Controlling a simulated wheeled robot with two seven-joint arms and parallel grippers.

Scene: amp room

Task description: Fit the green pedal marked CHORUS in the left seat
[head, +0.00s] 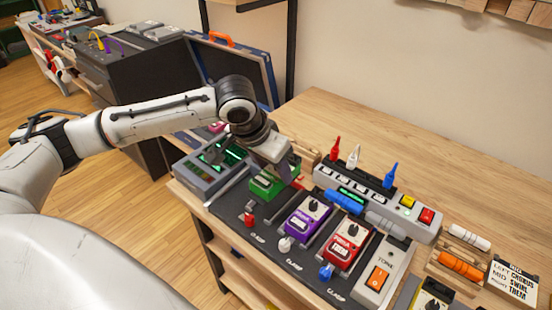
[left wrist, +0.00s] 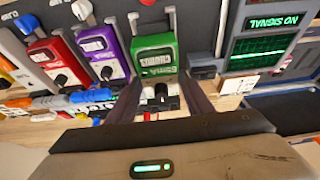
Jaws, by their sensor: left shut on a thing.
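The green pedal (head: 266,186) is at the left end of the dark pedalboard (head: 229,204), over or in the left seat, left of the purple pedal (head: 307,221). My left gripper (head: 281,170) comes down on its back end and is shut on it. In the left wrist view the green pedal (left wrist: 154,57) lies between the two fingers of my left gripper (left wrist: 158,92), its label upside down. I cannot tell whether it rests fully down. A red plug (head: 249,219) is in front of it. My right gripper is not in view.
The red pedal (head: 347,242) stands right of the purple one. A grey box (head: 211,163) with a green screen, reading NO SIGNAL in the wrist view, stands close on the left. A grey switch strip (head: 375,203) runs behind the pedals. A label card (head: 513,282) stands at right.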

